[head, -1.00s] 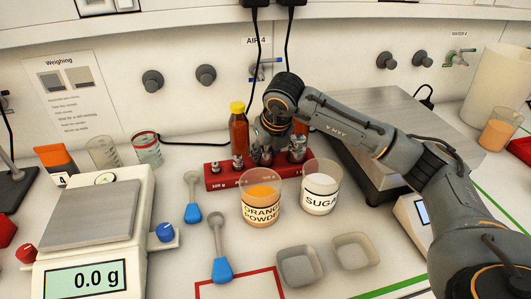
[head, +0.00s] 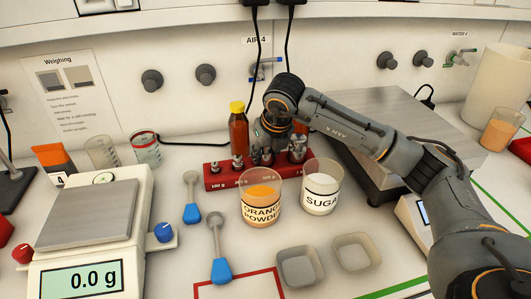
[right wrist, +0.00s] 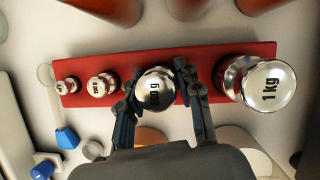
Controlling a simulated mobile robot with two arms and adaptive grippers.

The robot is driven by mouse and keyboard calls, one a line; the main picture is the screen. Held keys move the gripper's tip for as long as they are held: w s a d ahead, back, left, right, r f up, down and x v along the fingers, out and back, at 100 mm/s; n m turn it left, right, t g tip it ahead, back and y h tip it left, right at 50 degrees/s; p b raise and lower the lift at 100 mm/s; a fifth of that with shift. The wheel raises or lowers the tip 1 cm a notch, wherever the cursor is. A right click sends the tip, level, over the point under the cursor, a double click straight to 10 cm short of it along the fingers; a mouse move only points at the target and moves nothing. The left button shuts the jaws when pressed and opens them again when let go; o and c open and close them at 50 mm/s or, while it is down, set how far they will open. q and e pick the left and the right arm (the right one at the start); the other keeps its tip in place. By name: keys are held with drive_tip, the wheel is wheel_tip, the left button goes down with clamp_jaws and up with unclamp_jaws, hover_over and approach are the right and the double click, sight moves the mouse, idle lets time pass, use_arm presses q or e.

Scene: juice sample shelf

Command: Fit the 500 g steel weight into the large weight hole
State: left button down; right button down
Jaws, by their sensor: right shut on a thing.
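The 500 g steel weight (right wrist: 156,90) is a shiny round weight, its label partly hidden by glare and my fingers. My right gripper (right wrist: 160,92) is shut on it, one finger on each side. The red weight block (right wrist: 213,57) lies under it, and the weight is over its place between the 200 g and 1 kg weights. I cannot tell whether it is fully down in the hole. In the head view the red block (head: 214,184) stands behind the beakers, with my right gripper (head: 268,148) reaching down over it. My left gripper is not in view.
The 1 kg weight (right wrist: 270,86) stands close beside my right finger, and the 200 g weight (right wrist: 102,86) on the other side. An amber bottle (head: 239,130) stands behind the block. The orange powder beaker (head: 261,205) and sugar beaker (head: 321,188) stand in front.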

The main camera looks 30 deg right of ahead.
drive_tip(key=shift+s+f, duration=0.1)
drive_tip(key=shift+f, duration=0.2)
drive_tip(key=shift+r, duration=0.15)
drive_tip(key=shift+r, duration=0.45)
drive_tip(key=c, duration=0.8)
unclamp_jaws()
